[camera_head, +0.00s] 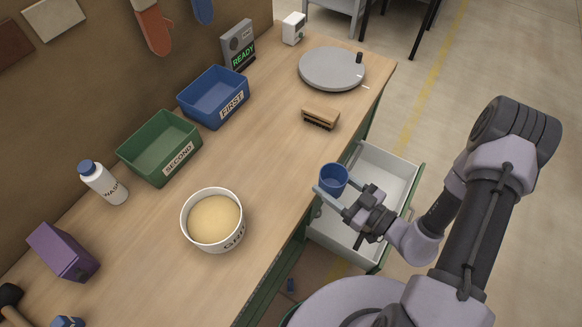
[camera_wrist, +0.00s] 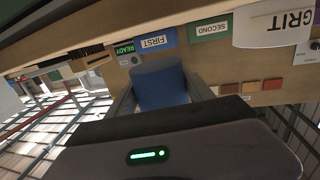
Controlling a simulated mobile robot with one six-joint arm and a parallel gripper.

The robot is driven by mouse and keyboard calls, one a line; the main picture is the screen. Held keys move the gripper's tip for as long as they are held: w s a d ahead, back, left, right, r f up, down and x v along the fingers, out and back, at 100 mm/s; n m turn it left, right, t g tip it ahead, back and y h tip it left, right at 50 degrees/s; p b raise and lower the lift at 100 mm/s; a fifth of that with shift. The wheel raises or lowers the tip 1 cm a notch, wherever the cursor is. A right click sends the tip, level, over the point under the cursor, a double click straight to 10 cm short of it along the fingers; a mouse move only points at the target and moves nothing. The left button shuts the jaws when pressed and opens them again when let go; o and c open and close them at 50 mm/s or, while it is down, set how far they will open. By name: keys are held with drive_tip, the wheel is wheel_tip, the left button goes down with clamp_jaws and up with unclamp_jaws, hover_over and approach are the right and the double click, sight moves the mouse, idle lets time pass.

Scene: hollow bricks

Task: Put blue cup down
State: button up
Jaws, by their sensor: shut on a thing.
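The blue cup (camera_head: 333,179) is held between the fingers of my gripper (camera_head: 333,190), which is shut on it. In the head view the cup is over the open drawer's upper left part, near the bench's right edge. I cannot tell how high it is above the drawer. In the wrist view the cup (camera_wrist: 160,86) fills the space between the fingers of my gripper (camera_wrist: 160,100). The open drawer (camera_head: 388,158) has a pale inside and a green front, and the part that shows looks empty.
On the wooden bench (camera_head: 262,150) stand a GRIT tub (camera_head: 212,240), a green SECOND bin (camera_head: 160,170), a blue FIRST bin (camera_head: 205,120), a brush (camera_head: 321,117) and a grey turntable (camera_head: 331,67). A READY display (camera_head: 240,50) stands behind. The bench is clear between the tub and brush.

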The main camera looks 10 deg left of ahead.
drive_tip(key=shift+a, duration=0.25)
drive_tip(key=b, duration=0.4)
hover_over(276, 178)
drive_tip(key=shift+a+f, duration=0.2)
drive_tip(key=shift+f, duration=0.6)
wheel_tip(276, 178, down, 3)
drive_tip(key=shift+d+f+b, duration=0.1)
drive_tip(key=shift+f+b, duration=0.1)
drive_tip(key=shift+b, duration=0.65)
drive_tip(key=shift+r, duration=0.2)
drive_tip(key=shift+f, duration=0.2)
drive_tip(key=o, duration=1.6)
drive_tip(key=shift+o, duration=0.2)
